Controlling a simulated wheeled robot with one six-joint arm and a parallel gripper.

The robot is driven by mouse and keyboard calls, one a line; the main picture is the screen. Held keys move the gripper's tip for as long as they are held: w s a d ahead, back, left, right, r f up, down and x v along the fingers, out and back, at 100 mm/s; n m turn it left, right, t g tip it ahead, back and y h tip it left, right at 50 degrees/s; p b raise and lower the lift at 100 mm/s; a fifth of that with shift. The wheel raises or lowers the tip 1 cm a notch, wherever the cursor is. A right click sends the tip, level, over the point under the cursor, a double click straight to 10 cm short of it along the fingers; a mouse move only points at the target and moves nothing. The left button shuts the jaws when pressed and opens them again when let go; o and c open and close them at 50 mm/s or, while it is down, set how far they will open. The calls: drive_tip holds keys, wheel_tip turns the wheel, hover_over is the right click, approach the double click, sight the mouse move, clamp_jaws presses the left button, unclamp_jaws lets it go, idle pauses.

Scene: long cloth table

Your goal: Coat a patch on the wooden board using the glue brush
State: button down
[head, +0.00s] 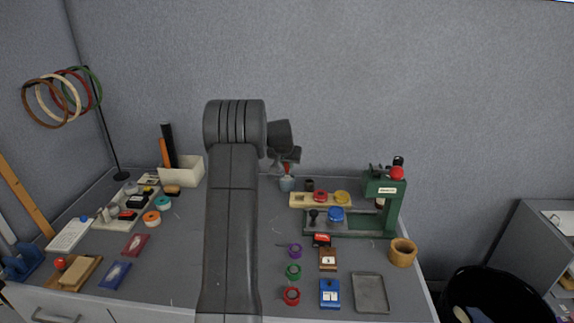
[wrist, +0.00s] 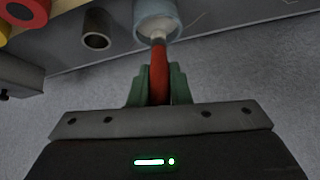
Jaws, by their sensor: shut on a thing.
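My gripper (wrist: 157,88) has green fingers, shut on the red handle of the glue brush (wrist: 159,67) in the wrist view. The brush's pale end reaches into the mouth of a light blue glue pot (wrist: 145,12). In the head view the pot (head: 287,185) stands at the back middle of the table, with a bit of red handle (head: 287,169) above it. My gripper (head: 286,164) is over the pot there, partly hidden by my arm.
A wooden rack (head: 299,199) with coloured discs and a green press (head: 383,205) stand right of the pot. Several tape rolls, small boxes and a grey tray (head: 370,293) lie at the front right. A white bin (head: 190,169) stands at the back left.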

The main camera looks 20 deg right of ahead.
drive_tip(key=shift+r+p, duration=1.45)
drive_tip(key=shift+r, duration=1.35)
